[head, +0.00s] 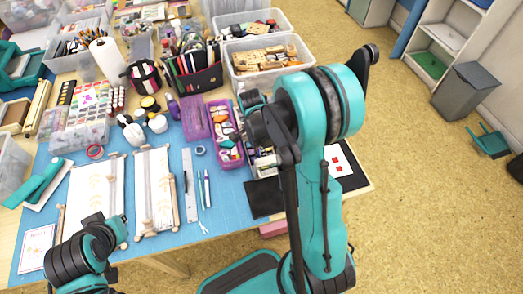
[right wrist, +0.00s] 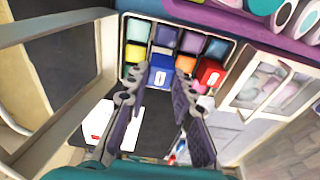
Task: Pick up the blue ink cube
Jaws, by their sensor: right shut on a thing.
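The blue ink cube (right wrist: 160,72) has a small white mark on its front. It shows in the right wrist view between the fingertips of my right gripper (right wrist: 164,80), which is shut on it. The cube is at the near edge of a case (right wrist: 127,20) of coloured ink cubes, and I cannot tell whether it is lifted. A red ink cube (right wrist: 209,73) sits just right of the fingers. In the head view, my arm hides most of the right gripper and the blue cube. Part of my left arm shows at the lower left, without its gripper.
A black mat (head: 263,198) lies near the table's right corner, beside a white card with red marks (head: 338,160). A purple case (head: 229,150), a ruler (head: 189,186) and wooden looms (head: 153,190) lie to the left. Filled clear bins (head: 268,62) stand behind.

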